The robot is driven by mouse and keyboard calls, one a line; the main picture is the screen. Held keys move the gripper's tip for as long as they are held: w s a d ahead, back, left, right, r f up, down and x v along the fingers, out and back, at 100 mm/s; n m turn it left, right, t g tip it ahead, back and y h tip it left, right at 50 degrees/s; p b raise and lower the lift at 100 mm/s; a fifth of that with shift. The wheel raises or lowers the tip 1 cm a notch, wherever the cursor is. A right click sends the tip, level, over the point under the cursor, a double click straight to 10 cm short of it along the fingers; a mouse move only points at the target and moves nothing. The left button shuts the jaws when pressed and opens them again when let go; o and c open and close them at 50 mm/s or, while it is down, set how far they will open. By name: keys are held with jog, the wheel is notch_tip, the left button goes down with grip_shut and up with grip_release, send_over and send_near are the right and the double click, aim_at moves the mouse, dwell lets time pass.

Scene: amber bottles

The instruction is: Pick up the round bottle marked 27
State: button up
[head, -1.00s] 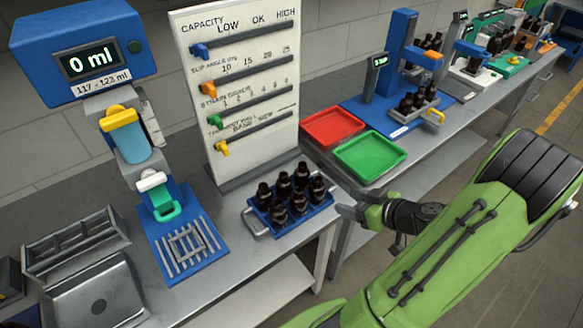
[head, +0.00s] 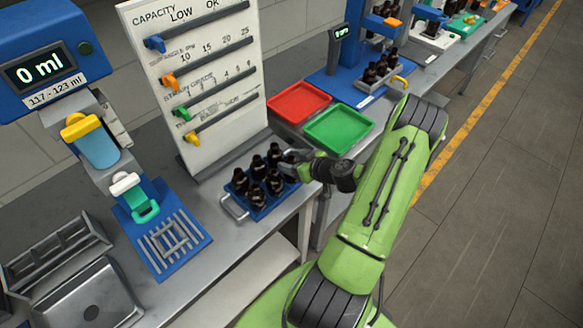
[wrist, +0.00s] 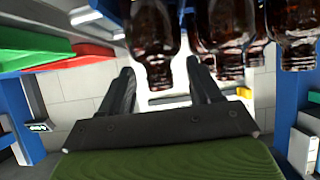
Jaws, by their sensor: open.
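Several dark amber bottles (head: 256,196) stand close together in a blue wire-handled crate (head: 262,213) on the bench in the head view. No number can be read on any bottle, so I cannot tell which one is marked 27. My gripper (head: 290,163) is at the right side of the crate, close to the bottles there.
A red tray (head: 298,102) and a green tray (head: 340,128) lie behind my gripper. A blue filling machine (head: 160,235) stands left of the crate. A white slider board (head: 200,85) rises behind the crate. Metal bins (head: 85,295) are at lower left.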

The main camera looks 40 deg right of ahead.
jog(key=shift+w+f, duration=0.3)
jog(key=shift+w, duration=0.2)
jog(key=shift+s, duration=0.15)
jog(key=shift+c, duration=0.8)
jog(key=c, duration=1)
